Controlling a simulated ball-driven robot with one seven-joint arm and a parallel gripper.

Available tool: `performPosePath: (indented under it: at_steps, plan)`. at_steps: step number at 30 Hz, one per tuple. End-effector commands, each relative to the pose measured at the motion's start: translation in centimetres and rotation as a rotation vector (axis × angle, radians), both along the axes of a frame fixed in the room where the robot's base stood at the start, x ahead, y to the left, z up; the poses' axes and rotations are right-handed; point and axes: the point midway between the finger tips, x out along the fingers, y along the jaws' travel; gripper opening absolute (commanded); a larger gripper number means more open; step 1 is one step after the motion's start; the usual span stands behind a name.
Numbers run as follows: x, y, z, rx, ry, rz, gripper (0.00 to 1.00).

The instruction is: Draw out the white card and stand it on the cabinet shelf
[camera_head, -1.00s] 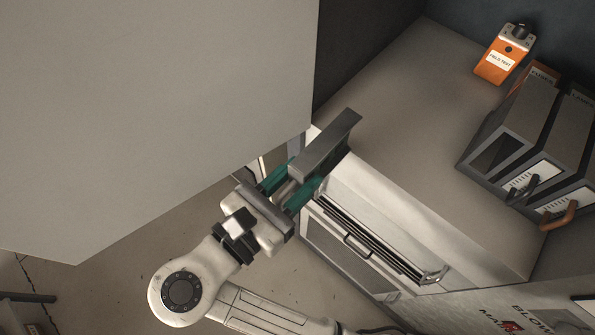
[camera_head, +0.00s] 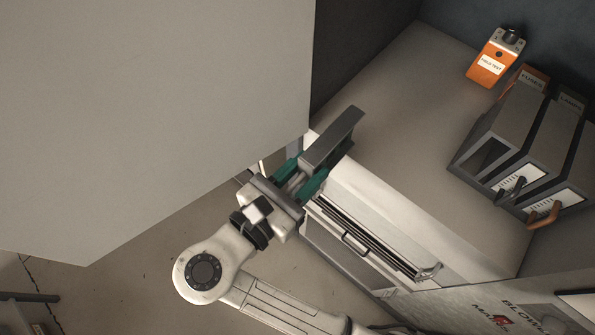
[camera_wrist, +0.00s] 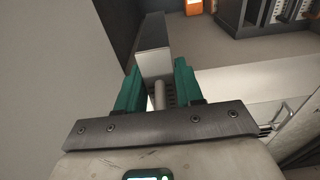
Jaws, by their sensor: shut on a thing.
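The card (camera_head: 333,138) is a narrow upright block that shows a grey edge from above, over the front left corner of the light cabinet shelf (camera_head: 410,120). My gripper (camera_head: 302,178), with teal fingers, is shut on the card's near end. In the wrist view the card (camera_wrist: 154,60) stands between the fingers (camera_wrist: 158,95), pointing away from me, with a pale face towards me. I cannot tell whether its bottom touches the shelf. Its lower part is hidden.
A large grey panel (camera_head: 150,110) stands close on the left. An orange tester (camera_head: 495,60) and grey file holders (camera_head: 525,135) with clipped labels stand on the right of the shelf. A handled front (camera_head: 365,245) lies below the shelf edge. The shelf's middle is clear.

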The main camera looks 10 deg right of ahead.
Motion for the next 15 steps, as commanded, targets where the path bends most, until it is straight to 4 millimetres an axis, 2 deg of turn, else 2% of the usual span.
performPosePath:
  at_steps: [15]
  plan:
    - [2.2, -3.1, 0.0, 0.001, -0.001, -0.001, 0.0]
